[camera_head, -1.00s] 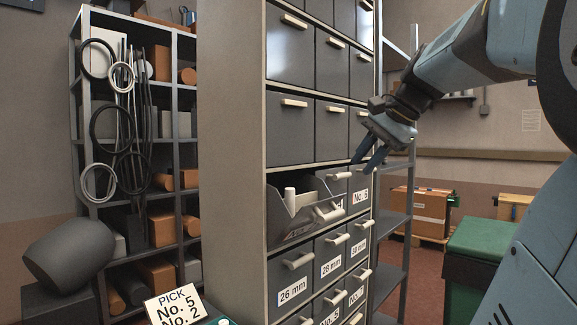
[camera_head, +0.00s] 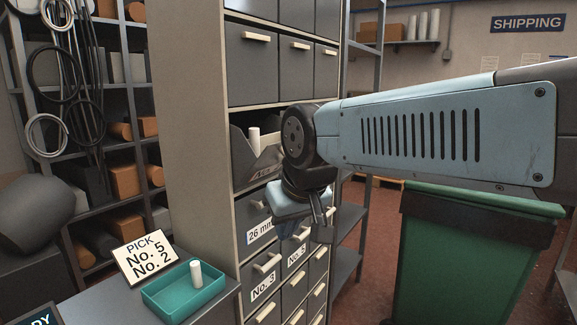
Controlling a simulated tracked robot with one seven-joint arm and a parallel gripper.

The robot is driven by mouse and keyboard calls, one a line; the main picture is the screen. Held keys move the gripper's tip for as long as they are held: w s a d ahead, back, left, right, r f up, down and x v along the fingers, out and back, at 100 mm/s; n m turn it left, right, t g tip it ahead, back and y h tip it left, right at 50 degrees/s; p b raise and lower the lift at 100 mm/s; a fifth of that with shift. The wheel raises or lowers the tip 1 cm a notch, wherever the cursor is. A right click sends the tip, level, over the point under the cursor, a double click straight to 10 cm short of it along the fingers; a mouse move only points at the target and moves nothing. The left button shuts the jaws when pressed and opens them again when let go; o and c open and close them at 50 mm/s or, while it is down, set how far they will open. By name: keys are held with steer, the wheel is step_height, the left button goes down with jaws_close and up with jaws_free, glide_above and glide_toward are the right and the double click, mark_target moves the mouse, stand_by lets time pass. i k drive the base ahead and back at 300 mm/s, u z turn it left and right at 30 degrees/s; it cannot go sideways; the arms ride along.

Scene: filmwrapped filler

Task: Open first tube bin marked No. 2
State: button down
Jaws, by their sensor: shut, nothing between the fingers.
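A tall cabinet of grey bins (camera_head: 188,150) with pale handles stands left of centre. A tilted-out open bin (camera_head: 243,160) holds a white tube (camera_head: 254,138); its label is mostly unreadable. Below are a bin marked 26 mm (camera_head: 250,216) and one marked No. 3 (camera_head: 262,262). No label reading No. 2 can be made out on the bins. My gripper (camera_head: 322,219) is shut and empty, pointing down in front of the middle bins and hiding part of them. I cannot tell whether it touches a handle. A card (camera_head: 146,258) reads "PICK No. 5 No. 2".
A teal tray (camera_head: 167,305) with a white tube (camera_head: 196,272) sits on a grey surface at lower left. A green container (camera_head: 465,255) stands at right, below my arm. Shelving (camera_head: 348,265) stands beside the cabinet. Shelves with hanging cables (camera_head: 50,75) are at far left.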

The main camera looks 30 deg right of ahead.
mark_target(247, 168)
steer(key=u, duration=0.65)
steer(key=i, duration=0.15)
steer(key=z, duration=2.65)
steer(key=k, duration=0.65)
steer(key=u, duration=3.2)
steer(key=k, duration=0.1)
steer(key=z, duration=1)
